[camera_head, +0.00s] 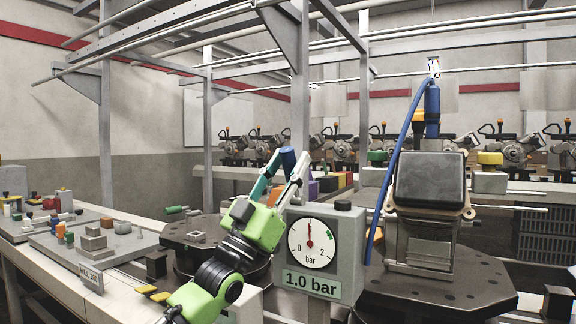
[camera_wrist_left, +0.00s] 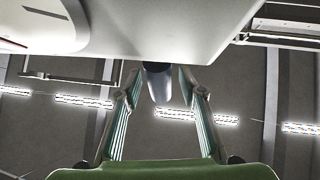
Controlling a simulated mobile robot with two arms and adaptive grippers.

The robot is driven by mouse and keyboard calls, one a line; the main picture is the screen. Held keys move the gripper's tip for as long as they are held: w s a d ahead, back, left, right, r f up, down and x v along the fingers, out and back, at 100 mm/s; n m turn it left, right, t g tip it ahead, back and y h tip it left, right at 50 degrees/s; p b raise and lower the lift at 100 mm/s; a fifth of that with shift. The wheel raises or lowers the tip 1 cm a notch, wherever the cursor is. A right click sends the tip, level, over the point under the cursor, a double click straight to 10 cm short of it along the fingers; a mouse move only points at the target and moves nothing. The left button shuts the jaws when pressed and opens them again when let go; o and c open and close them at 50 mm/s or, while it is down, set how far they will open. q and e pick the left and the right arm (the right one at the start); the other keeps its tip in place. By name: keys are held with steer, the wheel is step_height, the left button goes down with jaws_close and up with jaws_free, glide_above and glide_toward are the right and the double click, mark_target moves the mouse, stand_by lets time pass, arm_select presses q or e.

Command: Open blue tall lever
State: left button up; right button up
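A blue cylindrical handle, which looks like the tall lever (camera_head: 288,158), stands upright behind the pressure gauge in the head view. My left gripper (camera_head: 285,167), green with teal-lined fingers, reaches up from below with its fingertips around the handle. In the left wrist view, the dark blue handle (camera_wrist_left: 157,84) hangs between the two spread fingers (camera_wrist_left: 164,90). Gaps show on both sides of it, so the gripper is open and not clamped on it. The lever's lower part is hidden behind my gripper. My right gripper is out of view.
A grey gauge box (camera_head: 346,240) reading 1.0 bar stands close right of my left gripper. Further right are a vise-like fixture (camera_head: 428,240) and a blue hose (camera_head: 390,170). A dark round plate (camera_head: 185,240) lies behind the arm. Blocks stand on a left bench (camera_head: 120,285).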

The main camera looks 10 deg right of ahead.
arm_select(q)
steer(key=v, duration=1.2)
